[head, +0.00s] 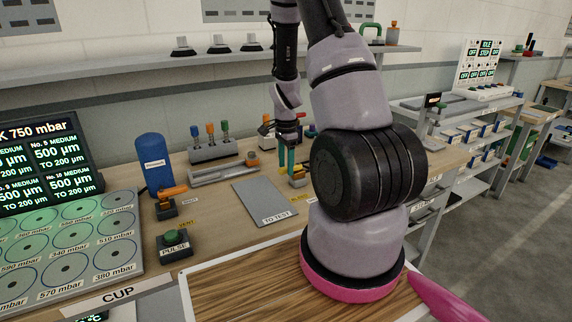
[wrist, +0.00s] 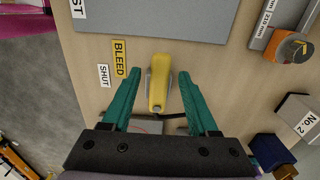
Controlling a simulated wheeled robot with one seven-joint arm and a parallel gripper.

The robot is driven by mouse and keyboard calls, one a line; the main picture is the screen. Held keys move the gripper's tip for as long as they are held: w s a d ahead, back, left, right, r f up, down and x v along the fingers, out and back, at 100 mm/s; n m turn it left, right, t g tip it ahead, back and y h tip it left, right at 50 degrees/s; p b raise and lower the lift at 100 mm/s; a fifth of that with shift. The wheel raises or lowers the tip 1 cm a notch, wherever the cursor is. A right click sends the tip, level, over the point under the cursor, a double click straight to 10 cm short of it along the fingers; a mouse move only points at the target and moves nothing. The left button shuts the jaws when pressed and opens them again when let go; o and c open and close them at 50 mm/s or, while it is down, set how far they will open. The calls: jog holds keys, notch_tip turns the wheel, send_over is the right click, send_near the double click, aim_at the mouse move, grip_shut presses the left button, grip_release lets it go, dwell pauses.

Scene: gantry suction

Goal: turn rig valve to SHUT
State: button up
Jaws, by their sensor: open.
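A yellow valve lever (wrist: 158,92) shows in the wrist view beside a yellow BLEED label (wrist: 119,58) and a white SHUT label (wrist: 104,76). The lever lies lengthwise between the teal fingers of my gripper (wrist: 156,76), with a gap on both sides. My gripper is open, and its hold on the lever is not closed. In the head view my gripper (head: 287,160) points down over the bench, close to the small yellow valve (head: 298,182). My arm hides part of the area right of it.
A grey TO TEST plate (head: 264,202) lies left of the valve. A rack of coloured-handled tools (head: 212,148), a blue cylinder (head: 155,163) and an orange-handled VENT valve (head: 168,197) stand farther left. A box marked No. 2 (wrist: 300,118) is at the wrist view's right.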

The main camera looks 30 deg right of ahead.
grip_shut()
dwell(1.4)
